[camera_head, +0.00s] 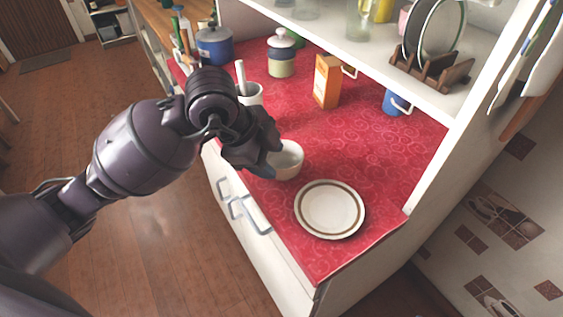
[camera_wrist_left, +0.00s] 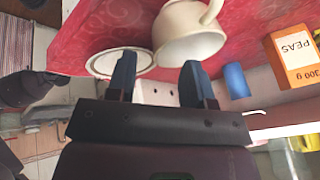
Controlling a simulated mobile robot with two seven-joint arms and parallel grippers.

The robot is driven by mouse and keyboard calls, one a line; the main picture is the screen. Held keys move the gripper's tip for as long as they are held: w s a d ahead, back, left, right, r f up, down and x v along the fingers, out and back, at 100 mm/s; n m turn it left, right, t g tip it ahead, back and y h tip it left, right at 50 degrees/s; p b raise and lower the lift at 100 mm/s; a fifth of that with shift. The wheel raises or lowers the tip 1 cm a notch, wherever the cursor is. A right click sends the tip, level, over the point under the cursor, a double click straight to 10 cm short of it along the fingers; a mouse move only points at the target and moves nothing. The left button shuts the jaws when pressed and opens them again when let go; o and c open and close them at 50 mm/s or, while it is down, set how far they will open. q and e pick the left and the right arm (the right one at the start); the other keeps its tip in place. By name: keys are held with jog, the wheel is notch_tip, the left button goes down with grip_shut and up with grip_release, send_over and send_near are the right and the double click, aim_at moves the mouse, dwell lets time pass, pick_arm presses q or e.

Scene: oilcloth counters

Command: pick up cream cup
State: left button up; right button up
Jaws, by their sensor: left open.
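The cream cup (camera_head: 289,161) stands on the red oilcloth near the counter's front edge; part of its left side is hidden behind my left gripper. My left gripper (camera_head: 268,158) is open right beside the cup, with nothing held. In the left wrist view, the cream cup (camera_wrist_left: 188,38) and its handle show beyond the blue fingers of my left gripper (camera_wrist_left: 157,80). The cup is offset to the right there, and the right finger overlaps its lower edge. I cannot tell whether that finger touches it. My right gripper is not in view.
A brown-rimmed plate (camera_head: 330,209) lies close to the cup. A white mortar (camera_head: 250,94) with a pestle stands behind the gripper. An orange peas box (camera_head: 327,82), a blue mug (camera_head: 396,102), a lidded jar (camera_head: 281,54) and a blue pot (camera_head: 214,46) stand farther back.

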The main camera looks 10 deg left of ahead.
aim_at(278, 169)
pick_arm(q)
jog(key=x, duration=0.4)
jog(key=shift+f+b, duration=0.2)
jog(key=shift+b, duration=0.2)
grip_shut()
jog(key=shift+r, duration=0.1)
